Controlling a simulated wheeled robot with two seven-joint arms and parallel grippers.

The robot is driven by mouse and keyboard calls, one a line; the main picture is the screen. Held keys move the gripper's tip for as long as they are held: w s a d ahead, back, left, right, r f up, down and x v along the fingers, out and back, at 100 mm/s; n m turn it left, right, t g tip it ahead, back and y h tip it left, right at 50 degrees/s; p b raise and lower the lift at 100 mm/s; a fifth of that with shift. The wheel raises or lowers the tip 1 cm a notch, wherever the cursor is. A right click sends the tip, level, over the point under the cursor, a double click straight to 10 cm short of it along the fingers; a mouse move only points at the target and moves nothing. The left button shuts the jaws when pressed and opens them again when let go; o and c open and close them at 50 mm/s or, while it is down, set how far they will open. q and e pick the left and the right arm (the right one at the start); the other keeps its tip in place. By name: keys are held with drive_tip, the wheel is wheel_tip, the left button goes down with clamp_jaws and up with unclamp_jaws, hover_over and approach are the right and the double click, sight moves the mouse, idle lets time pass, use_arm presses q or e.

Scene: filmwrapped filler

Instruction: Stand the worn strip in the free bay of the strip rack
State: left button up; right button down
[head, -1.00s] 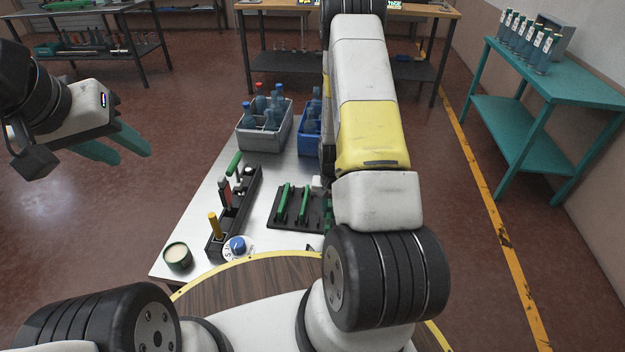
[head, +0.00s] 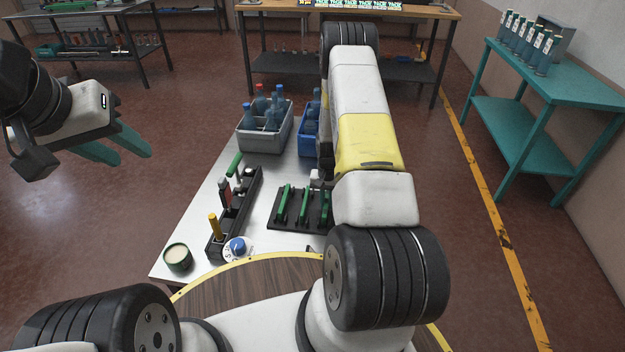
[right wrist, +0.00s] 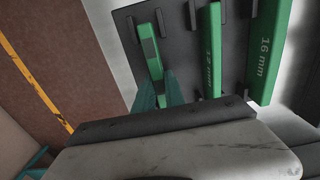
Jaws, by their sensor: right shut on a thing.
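My right gripper (right wrist: 158,82) is shut on a green strip (right wrist: 150,50), which lies over the outer bay of the dark strip rack, at the left in the right wrist view. I cannot tell if its foot is seated. Beside it stand green strips marked 12 mm (right wrist: 211,55) and 16 mm (right wrist: 266,50). My left gripper (head: 134,158) is open and empty, left of the table.
A black holder (head: 243,208) with upright tools stands left of the rack. A cream-topped tin (head: 177,257) and a blue-capped item (head: 237,245) sit near the front edge. Grey (head: 263,146) and blue (head: 306,146) bottle crates are behind. A teal table (head: 570,85) stands at right.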

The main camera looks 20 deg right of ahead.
drive_tip(key=shift+f, duration=0.1)
drive_tip(key=c, duration=1.4)
unclamp_jaws()
